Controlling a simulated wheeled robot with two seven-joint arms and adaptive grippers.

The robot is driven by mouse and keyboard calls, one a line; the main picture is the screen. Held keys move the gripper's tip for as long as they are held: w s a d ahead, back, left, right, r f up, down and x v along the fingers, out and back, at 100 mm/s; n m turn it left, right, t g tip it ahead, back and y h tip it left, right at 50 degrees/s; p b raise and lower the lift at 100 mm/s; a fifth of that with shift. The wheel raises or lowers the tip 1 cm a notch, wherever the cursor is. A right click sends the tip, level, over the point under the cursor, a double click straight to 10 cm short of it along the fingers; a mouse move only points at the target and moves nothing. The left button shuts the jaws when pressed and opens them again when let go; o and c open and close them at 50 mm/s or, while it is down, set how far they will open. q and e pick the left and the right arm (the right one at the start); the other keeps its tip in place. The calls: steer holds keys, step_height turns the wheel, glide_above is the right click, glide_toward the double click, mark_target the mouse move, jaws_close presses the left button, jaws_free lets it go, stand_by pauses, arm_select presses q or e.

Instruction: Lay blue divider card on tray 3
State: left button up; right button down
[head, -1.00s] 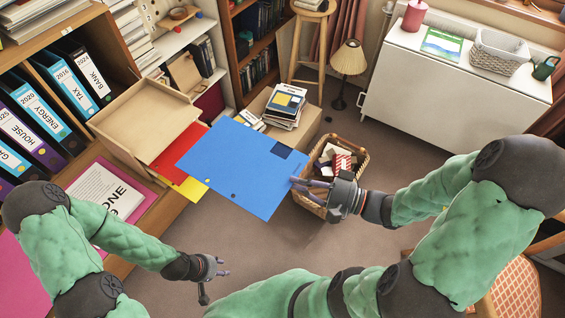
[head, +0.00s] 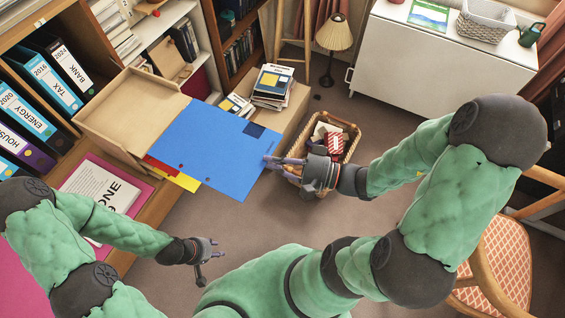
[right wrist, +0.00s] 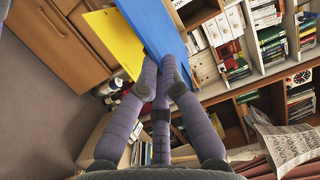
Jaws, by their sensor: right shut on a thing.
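A large blue divider card (head: 213,152) with a darker blue square at one corner is held out flat in the head view. My right gripper (head: 287,162) is shut on its right edge. The card also shows between the fingers in the right wrist view (right wrist: 152,25). Its left edge reaches the front of the stacked brown letter trays (head: 128,108). The top tray looks empty. I cannot tell which level is tray 3. A red card (head: 160,165) and a yellow card (head: 184,182) stick out lower down, partly hidden by the blue card. My left gripper (head: 214,248) is open and empty, low in the middle.
Binders (head: 45,85) stand on the shelf left of the trays. A pink folder (head: 130,178) lies in front of them. Books (head: 272,86) are stacked on a box behind the card. A wicker basket (head: 345,150) stands behind my right gripper. Floor is open below the card.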

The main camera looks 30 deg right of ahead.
mark_target(185, 122)
steer(key=shift+w+d+p+x, duration=0.15)
steer(key=shift+w+d+x, duration=0.15)
steer(key=shift+x, duration=1.6)
steer(key=shift+w+d+p+x, duration=0.2)
steer(key=shift+w+x, duration=0.1)
steer(key=shift+x, duration=1.6)
steer(key=shift+w+d+p+x, duration=0.1)
steer(key=shift+w+d+x, duration=0.15)
steer(key=shift+x, duration=1.6)
steer(key=shift+w+d+f+x, duration=0.1)
steer(key=shift+w+d+x, duration=0.3)
steer(key=shift+x, duration=2)
steer(key=shift+w+d+f+x, duration=0.1)
steer(key=shift+w+d+x, duration=0.25)
steer(key=shift+x, duration=2.05)
steer(key=shift+w+d+f+x, duration=0.1)
steer(key=shift+w+d+x, duration=0.3)
steer(key=shift+x, duration=2)
steer(key=shift+w+a+f, duration=0.1)
steer(key=shift+w+a, duration=0.1)
steer(key=shift+f+b, duration=0.4)
steer(key=c, duration=1.5)
jaws_free()
steer(key=o, duration=0.5)
